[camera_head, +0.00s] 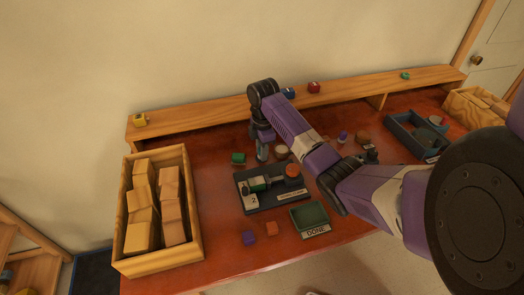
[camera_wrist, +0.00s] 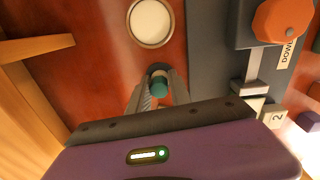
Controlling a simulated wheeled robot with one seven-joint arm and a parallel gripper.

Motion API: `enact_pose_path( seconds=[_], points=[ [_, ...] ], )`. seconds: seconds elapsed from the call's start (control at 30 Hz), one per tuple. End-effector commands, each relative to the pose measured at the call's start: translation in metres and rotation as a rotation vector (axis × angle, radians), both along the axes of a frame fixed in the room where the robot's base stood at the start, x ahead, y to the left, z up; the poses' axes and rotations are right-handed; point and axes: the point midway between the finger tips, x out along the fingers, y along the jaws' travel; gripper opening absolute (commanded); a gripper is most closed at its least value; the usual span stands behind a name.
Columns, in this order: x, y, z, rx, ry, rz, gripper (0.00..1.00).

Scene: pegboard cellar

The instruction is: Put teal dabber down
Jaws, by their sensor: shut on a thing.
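My gripper (camera_wrist: 158,92) points down over the red-brown table, behind the dark numbered board. It is shut on the teal dabber (camera_wrist: 159,86), whose teal end shows between the fingertips with a dark part beyond it. In the head view my gripper (camera_head: 262,153) stands left of a cream-topped round pot (camera_head: 282,152); the dabber itself cannot be made out there. The pot (camera_wrist: 150,22) is just ahead of the fingertips in the wrist view, apart from them. Whether the dabber touches the table cannot be told.
The dark board (camera_head: 247,184) carries a green-handled device and an orange knob (camera_head: 293,170). A green cylinder (camera_head: 238,158) lies left of my gripper. A green DONE tray (camera_head: 309,214) is in front. A wooden crate of blocks (camera_head: 191,212) stands left; the shelf (camera_head: 210,112) runs behind.

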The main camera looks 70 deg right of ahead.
Motion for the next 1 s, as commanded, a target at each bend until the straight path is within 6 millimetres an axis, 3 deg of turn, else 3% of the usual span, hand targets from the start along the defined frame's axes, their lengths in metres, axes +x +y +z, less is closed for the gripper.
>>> enact_pose_path(
  seconds=[0.23,0.27,0.37,0.77,1.0],
  points=[
    [0.0,0.0,-0.003,0.0,0.0,0.0,0.0],
    [0.0,0.0,-0.003,0.0,0.0,0.0,0.28],
    [0.0,0.0,-0.003,0.0,0.0,0.0,0.46],
    [0.0,0.0,0.003,-0.001,-0.001,0.0,0.46],
    [0.0,0.0,0.041,-0.004,-0.004,0.001,0.46]
  ],
)
